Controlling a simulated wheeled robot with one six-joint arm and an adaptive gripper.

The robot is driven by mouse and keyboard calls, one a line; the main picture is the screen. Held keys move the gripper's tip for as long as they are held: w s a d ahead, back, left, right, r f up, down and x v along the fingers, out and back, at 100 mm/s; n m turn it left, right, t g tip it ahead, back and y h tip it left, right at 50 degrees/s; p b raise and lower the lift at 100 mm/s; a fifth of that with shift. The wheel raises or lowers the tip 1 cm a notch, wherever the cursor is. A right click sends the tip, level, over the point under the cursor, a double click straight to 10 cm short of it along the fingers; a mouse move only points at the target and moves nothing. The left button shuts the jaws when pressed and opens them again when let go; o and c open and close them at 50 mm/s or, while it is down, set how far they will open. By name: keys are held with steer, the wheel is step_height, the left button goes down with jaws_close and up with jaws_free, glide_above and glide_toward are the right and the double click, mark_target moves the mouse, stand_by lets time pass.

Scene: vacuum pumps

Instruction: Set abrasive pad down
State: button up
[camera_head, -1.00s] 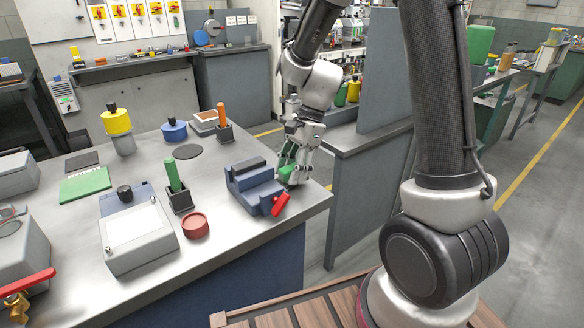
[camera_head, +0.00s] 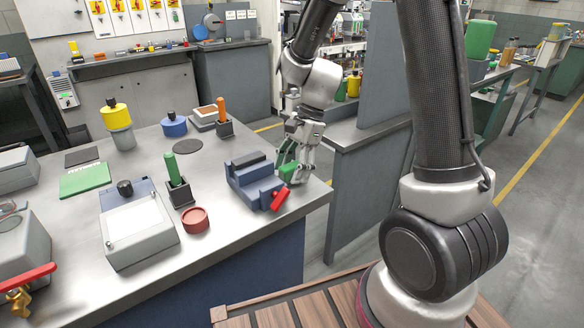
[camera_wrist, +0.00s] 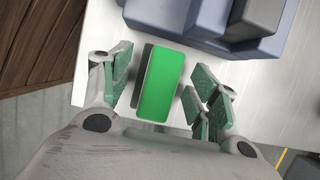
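The green abrasive pad (camera_wrist: 161,84) is a flat-faced green block between my fingers in the wrist view. It also shows partly in the head view (camera_head: 288,172), beside the blue vise (camera_head: 252,181) near the bench's right corner. My gripper (camera_wrist: 162,88) is open around the pad, with its green-faced fingers on either side. A narrow gap shows on both sides of the pad. A dark strip lies along the pad's left side. The pad appears at the bench top (camera_wrist: 225,75), but its underside is hidden.
The vise's red handle (camera_head: 281,199) sticks out towards the bench's front edge, close to my gripper. A red round dish (camera_head: 195,219) and a green-handled tool in a holder (camera_head: 174,172) stand left of the vise. A grey partition (camera_head: 384,75) rises behind my arm.

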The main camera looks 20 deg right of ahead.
stand_by(0.3)
steer(key=v, duration=1.2)
jaws_close()
stand_by(0.9)
stand_by(0.4)
